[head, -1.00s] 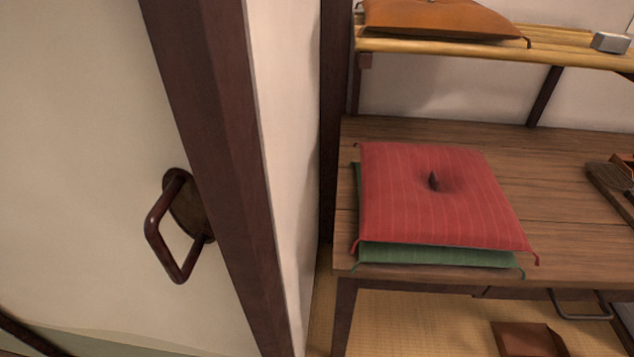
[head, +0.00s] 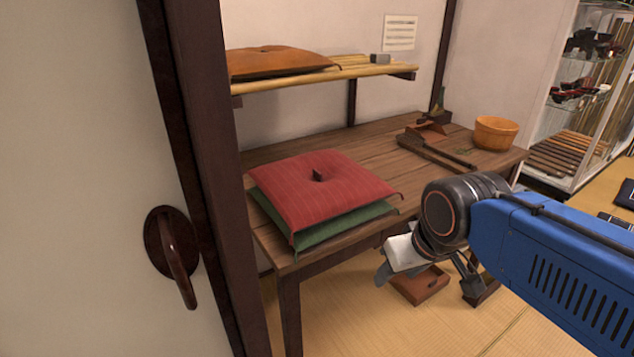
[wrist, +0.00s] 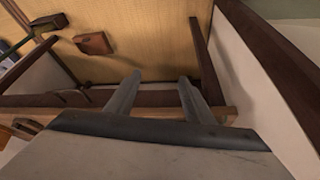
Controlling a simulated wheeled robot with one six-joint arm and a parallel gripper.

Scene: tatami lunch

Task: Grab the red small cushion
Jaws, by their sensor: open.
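The red small cushion (head: 322,187) lies flat on top of a green cushion (head: 345,229), near the left front corner of the wooden table (head: 375,140) in the head view. It has a dark tuft at its middle and tasselled corners. My gripper (head: 384,272) is open and empty, in front of the table and to the right of the cushions in the head view. In the wrist view my gripper (wrist: 155,88) shows two spread fingers with the floor and a table edge beyond. The red cushion is not visible in the wrist view.
An orange cushion (head: 280,62) lies on a shelf (head: 350,72) above the table. A dark post (head: 215,180) and a door with a handle (head: 175,255) stand close on the left. A wooden bucket (head: 495,132) and tools are at the table's right. A brown box (head: 420,286) is on the floor.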

